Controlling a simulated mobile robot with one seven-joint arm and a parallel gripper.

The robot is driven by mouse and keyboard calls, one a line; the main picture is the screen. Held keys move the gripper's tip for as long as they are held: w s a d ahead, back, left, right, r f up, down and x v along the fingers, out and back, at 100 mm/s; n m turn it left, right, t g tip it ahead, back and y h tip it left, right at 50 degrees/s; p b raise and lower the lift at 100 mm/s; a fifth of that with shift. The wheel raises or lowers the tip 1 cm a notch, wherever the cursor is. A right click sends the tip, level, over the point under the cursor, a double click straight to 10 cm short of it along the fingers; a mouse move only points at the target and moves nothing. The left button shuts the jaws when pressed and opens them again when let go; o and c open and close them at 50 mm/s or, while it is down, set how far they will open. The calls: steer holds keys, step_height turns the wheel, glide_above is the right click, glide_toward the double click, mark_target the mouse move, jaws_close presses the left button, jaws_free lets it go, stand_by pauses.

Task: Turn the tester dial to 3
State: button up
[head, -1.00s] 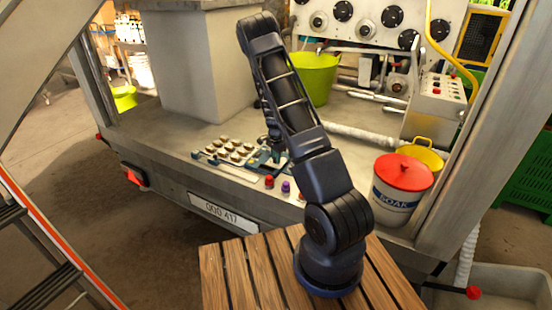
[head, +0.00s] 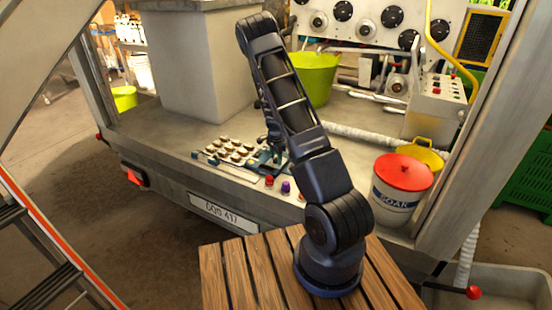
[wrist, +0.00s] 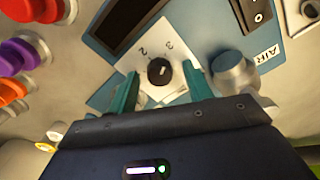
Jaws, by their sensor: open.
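The tester dial (wrist: 157,77) is a small black round knob with a pale mark, on a white plate with 2 and 3 printed above it in the wrist view. I cannot tell for sure which number the mark points to. My gripper (wrist: 161,71) is open, with one teal finger on each side of the dial; I cannot tell whether they touch it. The tester's blue panel (wrist: 105,43) surrounds the plate. In the head view my gripper (head: 271,152) is low over the trailer floor, and the dial is hidden there.
Red, purple and orange knobs (wrist: 19,57) are on the left. In the head view, a tray of several round pieces (head: 232,151) lies left of the gripper, and a SOAK bucket (head: 399,190) stands right.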

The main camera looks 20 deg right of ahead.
steer(key=shift+r, duration=0.1)
step_height(320, 180, up, 11)
steer(key=shift+f, duration=0.2)
stand_by(0.5)
step_height(320, 180, up, 15)
steer(key=n+y, duration=0.1)
steer(key=n, duration=0.2)
glide_above(276, 159)
steer(key=s+a, duration=0.2)
steer(key=s, duration=0.5)
steer(key=s+a+r+n+t+y, duration=0.15)
steer(key=s+r+n, duration=0.25)
steer(key=s+r, duration=0.75)
steer(key=s+r+n+t+h, duration=0.1)
steer(key=s+r+n, duration=0.2)
steer(key=s, duration=0.8)
steer(key=s+r+n+t+h, duration=0.1)
steer(key=s+r+n, duration=0.3)
steer(key=s, duration=0.8)
steer(key=shift+s+r+n+t, duration=0.3)
steer(key=shift+r+t, duration=0.25)
steer(key=shift+r, duration=0.25)
